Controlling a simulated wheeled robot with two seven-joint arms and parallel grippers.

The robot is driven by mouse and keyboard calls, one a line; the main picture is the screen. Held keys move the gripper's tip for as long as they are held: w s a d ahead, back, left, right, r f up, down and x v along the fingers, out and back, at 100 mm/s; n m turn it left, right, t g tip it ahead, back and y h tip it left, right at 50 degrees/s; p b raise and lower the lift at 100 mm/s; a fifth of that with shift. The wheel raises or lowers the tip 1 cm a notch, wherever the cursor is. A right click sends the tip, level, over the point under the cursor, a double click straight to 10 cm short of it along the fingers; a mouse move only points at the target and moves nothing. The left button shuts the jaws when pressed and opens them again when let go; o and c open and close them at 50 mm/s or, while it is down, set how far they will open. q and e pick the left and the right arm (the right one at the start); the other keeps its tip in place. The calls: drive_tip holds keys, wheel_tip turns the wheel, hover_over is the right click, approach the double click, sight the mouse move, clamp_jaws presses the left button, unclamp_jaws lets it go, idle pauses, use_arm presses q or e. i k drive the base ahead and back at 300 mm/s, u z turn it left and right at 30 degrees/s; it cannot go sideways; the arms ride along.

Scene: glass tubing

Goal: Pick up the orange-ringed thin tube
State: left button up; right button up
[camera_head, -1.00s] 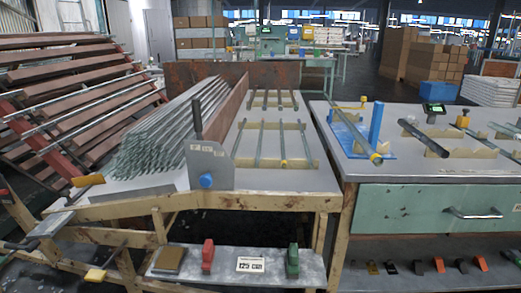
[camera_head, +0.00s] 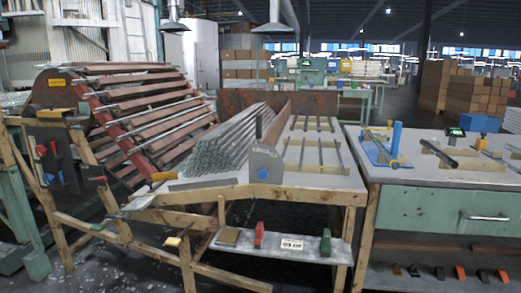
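Several thin glass tubes lie in pale notched racks on the middle table; the front rack (camera_head: 347,176) carries a group including a middle tube (camera_head: 321,154). Another set of tubes (camera_head: 311,123) lies in a rack behind. On the right table, a tube (camera_head: 379,146) rests at a blue stand (camera_head: 396,139). Ring colours are too small to tell for certain now, so I cannot say which tube is the orange-ringed one. Neither of my grippers shows.
A large bundle of glass tubes (camera_head: 232,142) fills the left of the middle table (camera_head: 300,192). A dark thick tube (camera_head: 438,154) lies on the right table (camera_head: 420,176). A slatted red-framed rack (camera_head: 150,110) stands at left. A gap separates the two tables.

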sight(302, 153)
drive_tip(key=u, duration=0.35)
drive_tip(key=i, duration=0.85)
drive_tip(key=z, duration=0.2)
